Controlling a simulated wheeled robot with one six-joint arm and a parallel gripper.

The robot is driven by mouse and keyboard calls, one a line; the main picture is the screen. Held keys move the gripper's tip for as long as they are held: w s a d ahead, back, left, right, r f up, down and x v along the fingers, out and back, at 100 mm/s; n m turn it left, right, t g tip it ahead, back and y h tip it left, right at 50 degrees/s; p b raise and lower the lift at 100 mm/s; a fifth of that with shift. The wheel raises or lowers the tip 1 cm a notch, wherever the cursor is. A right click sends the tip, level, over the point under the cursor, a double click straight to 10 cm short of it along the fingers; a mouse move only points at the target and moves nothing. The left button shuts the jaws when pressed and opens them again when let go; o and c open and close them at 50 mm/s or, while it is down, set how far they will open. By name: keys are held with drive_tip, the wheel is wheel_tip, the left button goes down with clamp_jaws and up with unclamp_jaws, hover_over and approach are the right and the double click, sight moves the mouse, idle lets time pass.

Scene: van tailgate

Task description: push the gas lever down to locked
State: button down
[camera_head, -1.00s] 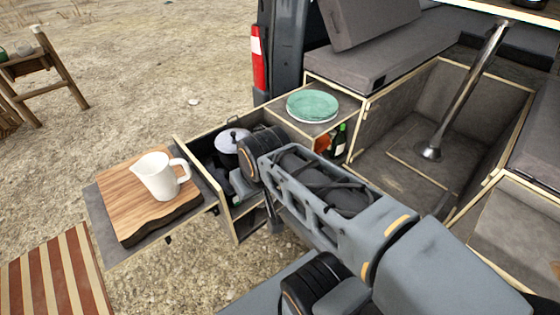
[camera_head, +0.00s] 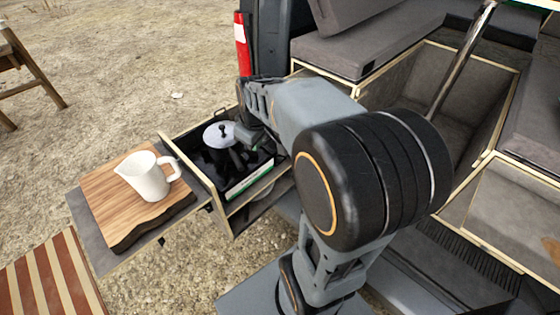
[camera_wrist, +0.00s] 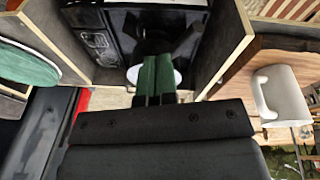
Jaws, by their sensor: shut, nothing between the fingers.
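The gas lever cannot be made out in either view. A black stove (camera_head: 247,176) with a green and white strip along its front edge sits in the open wooden drawer (camera_head: 228,212). A pot with a pale lid and black knob (camera_head: 222,132) stands on it. In the wrist view the black stove (camera_wrist: 97,42) lies beyond the fingers, and part of a pale round lid shows behind them. My gripper (camera_wrist: 155,82) is shut and empty, its green-sided fingers together, over the drawer. In the head view my arm hides most of the gripper.
A white jug (camera_head: 146,177) stands on a wooden board (camera_head: 110,187) left of the drawer. The drawer walls (camera_wrist: 228,45) stand close on both sides of my fingers. Green plates (camera_wrist: 22,55) show at the wrist view's left. Open gravel lies beyond.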

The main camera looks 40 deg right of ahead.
drive_tip(key=w+d+f+n+g, duration=0.1)
drive_tip(key=w+d+f+n, duration=0.1)
drive_tip(key=d+f, duration=0.5)
drive_tip(key=w+d+f+n+y, duration=0.1)
drive_tip(key=w+d+f+n, duration=0.2)
drive_tip(key=w+d+f, duration=0.2)
drive_tip(key=d+f, duration=0.2)
drive_tip(key=d, duration=0.1)
drive_tip(key=shift+d+g+b, duration=0.3)
drive_tip(key=shift+g+b, duration=0.1)
drive_tip(key=shift+f, duration=0.15)
